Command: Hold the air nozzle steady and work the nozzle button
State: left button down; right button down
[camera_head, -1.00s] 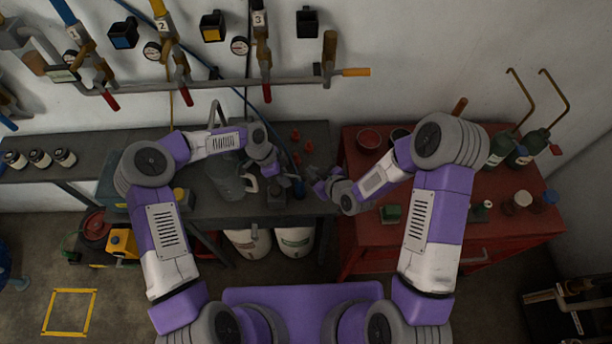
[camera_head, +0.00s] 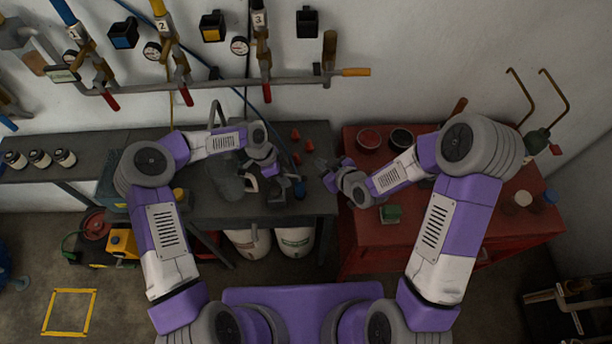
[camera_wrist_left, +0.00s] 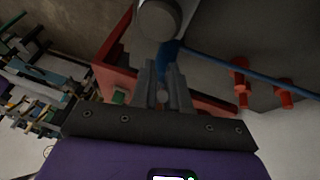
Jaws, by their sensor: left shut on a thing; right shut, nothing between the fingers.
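The air nozzle, blue with a blue hose, is held in my left gripper (camera_head: 286,181) above the dark bench. In the left wrist view the left fingers (camera_wrist_left: 163,88) are closed around a blue part of the nozzle (camera_wrist_left: 169,54). The blue hose (camera_wrist_left: 225,62) runs off to the right there. The nozzle button cannot be made out. My right gripper (camera_head: 325,170) is shut and empty, a little right of the left gripper and apart from it, near the bench's right edge.
The dark bench (camera_head: 225,208) carries a grey jug (camera_head: 228,180) and small red pieces (camera_head: 296,134). A red table (camera_head: 450,235) with a green block (camera_head: 390,213) and round containers (camera_head: 369,139) stands at right. Wall pipes with valves (camera_head: 230,82) run behind.

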pick_arm(q)
jog(key=c, duration=1.1)
grip_release()
jog(key=shift+o, duration=0.2)
jog(key=shift+r, duration=0.1)
